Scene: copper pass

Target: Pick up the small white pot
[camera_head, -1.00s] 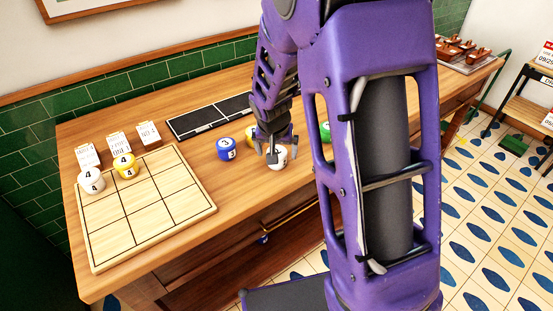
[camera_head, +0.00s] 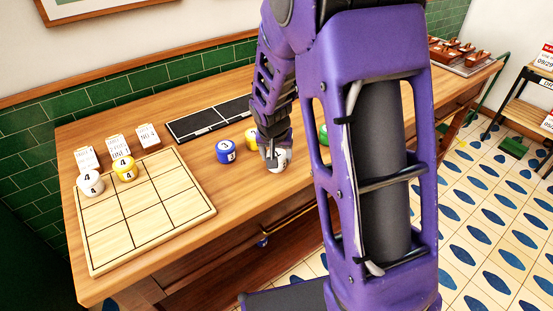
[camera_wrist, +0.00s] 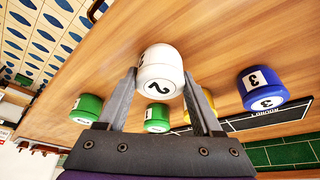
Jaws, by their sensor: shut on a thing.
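The small white pot (camera_wrist: 160,70), marked 2, is between the two fingers of my gripper (camera_wrist: 163,92) in the wrist view. The fingers are shut on its sides. In the head view the white pot (camera_head: 280,160) shows at the tip of my gripper (camera_head: 272,158), partly hidden by it. It is on or just above the wooden counter; I cannot tell which. Another white pot (camera_head: 91,182), marked 4, sits in the corner of the wooden grid board at the left.
A blue pot (camera_head: 226,151) and a yellow pot (camera_head: 250,136) stand close to the left of my gripper. Green pots (camera_wrist: 87,108) stand nearby. A yellow pot (camera_head: 125,169) is on the grid board (camera_head: 150,218). A black tray (camera_head: 205,118) and cards (camera_head: 118,145) lie behind. The counter's front edge is close.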

